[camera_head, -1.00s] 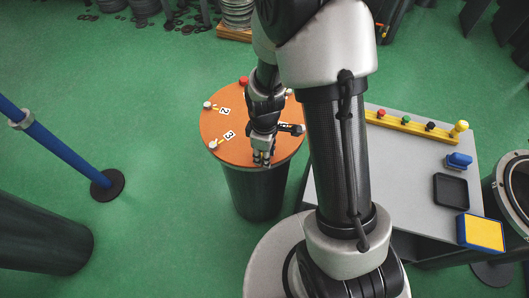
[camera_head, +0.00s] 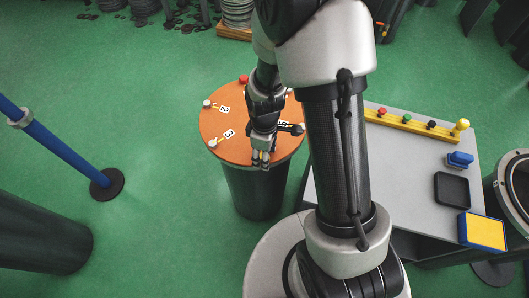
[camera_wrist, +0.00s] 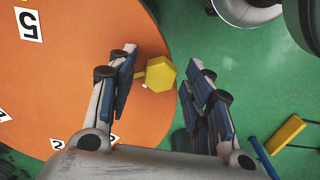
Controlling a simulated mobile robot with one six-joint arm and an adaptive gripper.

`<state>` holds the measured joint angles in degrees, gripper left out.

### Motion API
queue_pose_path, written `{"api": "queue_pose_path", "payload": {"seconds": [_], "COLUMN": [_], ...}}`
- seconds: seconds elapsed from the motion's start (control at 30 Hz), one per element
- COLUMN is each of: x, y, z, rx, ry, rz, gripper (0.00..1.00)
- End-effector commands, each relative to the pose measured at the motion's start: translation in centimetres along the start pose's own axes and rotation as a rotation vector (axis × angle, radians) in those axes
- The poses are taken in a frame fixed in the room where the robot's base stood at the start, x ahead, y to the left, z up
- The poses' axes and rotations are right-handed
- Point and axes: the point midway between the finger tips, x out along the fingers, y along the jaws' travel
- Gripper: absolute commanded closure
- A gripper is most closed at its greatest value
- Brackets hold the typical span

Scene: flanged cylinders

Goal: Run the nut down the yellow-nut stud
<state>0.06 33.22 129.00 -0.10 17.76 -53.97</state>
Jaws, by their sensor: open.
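The yellow nut (camera_wrist: 161,74) is a hexagon on its stud near the edge of the orange round top (camera_wrist: 90,60) in the wrist view. How deep the fingertips reach beside the nut, I cannot tell. In the head view my gripper (camera_head: 261,158) is over the front edge of the orange top (camera_head: 225,140), and the nut is hard to make out there. The stud is mostly hidden under the nut.
Other studs, such as a red-topped one (camera_head: 243,79) and a white-topped one (camera_head: 212,143), stand around the rim by number labels. A grey table (camera_head: 400,170) at right holds a yellow rail (camera_head: 405,124), a black tray (camera_head: 451,190) and a yellow-blue box (camera_head: 482,232).

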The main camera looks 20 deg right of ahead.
Motion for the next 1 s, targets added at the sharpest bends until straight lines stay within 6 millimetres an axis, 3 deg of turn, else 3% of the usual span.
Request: {"api": "queue_pose_path", "payload": {"seconds": [0.37,1.0], "x": [-0.1,-3.9], "y": [0.0,0.0], "z": [0.0,0.0], "rx": [0.000,0.000], "ry": [0.000,0.000], "rz": [0.000,0.000], "gripper": [0.50,0.50]}}
